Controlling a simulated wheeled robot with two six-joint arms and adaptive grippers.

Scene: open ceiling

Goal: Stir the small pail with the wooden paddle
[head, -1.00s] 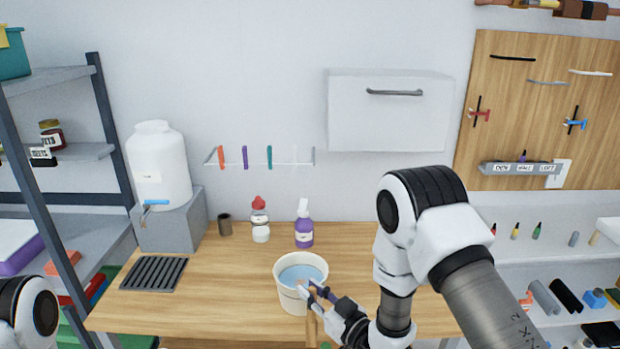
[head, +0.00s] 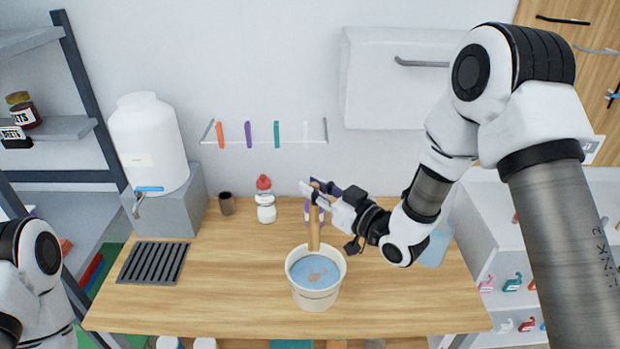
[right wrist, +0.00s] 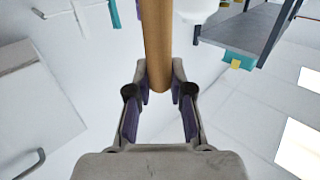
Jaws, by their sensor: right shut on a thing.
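My right gripper (head: 318,190) is shut on the upper part of the wooden paddle (head: 314,228), which hangs nearly upright. In the right wrist view the paddle's round handle (right wrist: 157,45) sits between the fingers (right wrist: 160,95). The small cream pail (head: 315,298) stands on the bench and holds blue liquid with a brownish patch in it. The paddle's visible lower end reaches the pail's far rim; I cannot tell how deep it dips. My left gripper is out of view; only part of that arm shows at the left edge.
The wooden bench (head: 400,305) is clear right of the pail. A dark slatted rack (head: 153,263) lies at left. Behind stand a white tank (head: 150,145) on a grey block, a brown cup (head: 226,204) and a red-capped bottle (head: 265,205). A purple bottle is partly hidden by my gripper.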

